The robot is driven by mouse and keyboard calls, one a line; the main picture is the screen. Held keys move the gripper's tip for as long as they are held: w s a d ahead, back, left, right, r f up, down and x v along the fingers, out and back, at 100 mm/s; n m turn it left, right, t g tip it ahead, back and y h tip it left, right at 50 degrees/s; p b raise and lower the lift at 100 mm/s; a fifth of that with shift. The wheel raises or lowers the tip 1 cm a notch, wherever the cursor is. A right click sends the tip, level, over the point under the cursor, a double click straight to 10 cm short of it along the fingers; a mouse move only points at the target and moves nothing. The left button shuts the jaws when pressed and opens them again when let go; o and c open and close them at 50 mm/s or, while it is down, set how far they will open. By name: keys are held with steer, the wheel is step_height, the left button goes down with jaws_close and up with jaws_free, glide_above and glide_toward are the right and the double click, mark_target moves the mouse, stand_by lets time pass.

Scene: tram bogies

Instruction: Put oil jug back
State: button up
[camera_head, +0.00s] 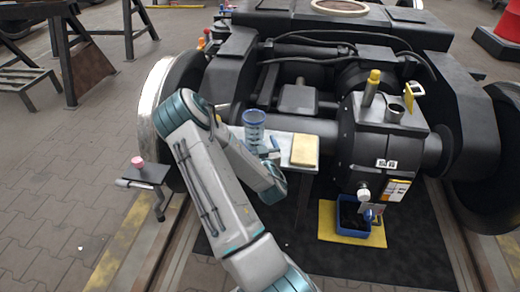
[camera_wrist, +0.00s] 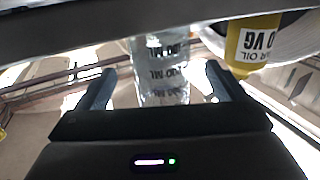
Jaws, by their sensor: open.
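The oil jug (camera_head: 254,118) is clear with a blue rim and stands on a small pale table (camera_head: 283,146) in front of the bogie. In the wrist view the clear jug (camera_wrist: 163,78) shows black ML markings, and its top is cut off by a dark band. My gripper (camera_wrist: 160,88) is open, with one finger to each side of the jug and visible gaps between. In the head view my gripper (camera_head: 270,148) is close to the jug, partly hidden by my arm.
A yellow pad (camera_head: 304,151) lies on the table's right. A yellow gear oil bottle (camera_wrist: 252,45) is close to the right finger. The gearbox (camera_head: 378,140) stands right, above a blue tray (camera_head: 350,216). A small stand (camera_head: 146,173) with a red object is left.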

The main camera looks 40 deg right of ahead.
mark_target(255, 141)
steer(key=s+a, duration=0.1)
steer(key=s+a+m+g, duration=0.1)
steer(key=s, duration=0.1)
steer(key=shift+a+r+p, duration=0.15)
steer(key=shift+a+p, duration=0.1)
steer(key=shift+p, duration=0.1)
steer(key=a+r+g+y, duration=0.2)
steer(key=a+g+y, duration=0.15)
steer(key=a, duration=0.45)
steer(key=a+r+g+y, duration=0.2)
steer(key=a+r+g, duration=0.15)
steer(key=a, duration=0.35)
steer(key=s+a+r+n+g+y, duration=0.1)
steer(key=s+a+r+n+g, duration=0.2)
steer(key=s+a, duration=0.4)
steer(key=s+a+r+n+g+y, duration=0.1)
steer(key=s+a+r+n+g, duration=0.2)
steer(key=s+a+r, duration=0.3)
steer(key=s+a, duration=0.1)
steer(key=s, duration=0.3)
steer(key=shift+s+r+n+g+y, duration=0.25)
steer(key=shift+s+n+g+y, duration=0.05)
steer(key=shift+s+g+y, duration=0.1)
steer(key=shift+w+a, duration=0.1)
